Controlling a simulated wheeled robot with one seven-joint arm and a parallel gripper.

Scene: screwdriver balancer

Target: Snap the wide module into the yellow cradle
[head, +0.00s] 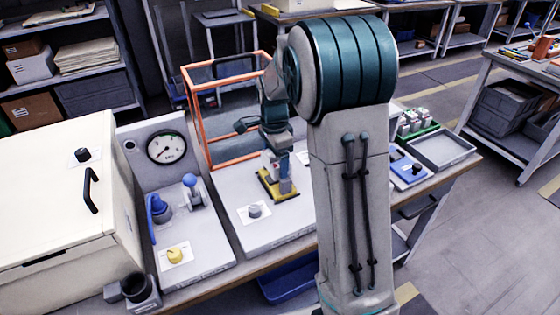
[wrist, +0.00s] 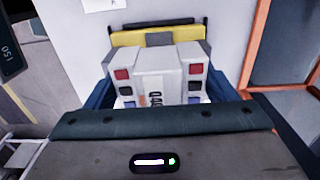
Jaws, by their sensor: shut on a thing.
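The yellow cradle (head: 272,186) sits on a light grey panel on the bench, and its yellow edge with dark grey ends also shows at the top of the wrist view (wrist: 129,39). The wide module (wrist: 158,68) is a white block with red and dark square details and printed lettering. My gripper (head: 282,168) is shut on the module, with blue fingers (wrist: 98,91) on its two sides. The module is at the cradle, partly over it in the wrist view. Whether it is seated or just above is hidden by my gripper.
An orange-framed guard (head: 196,125) stands behind the cradle. A gauge station (head: 166,147) with blue fittings and a cream cabinet (head: 60,190) stand left. A grey tray (head: 443,148) and green-based modules (head: 415,122) lie right.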

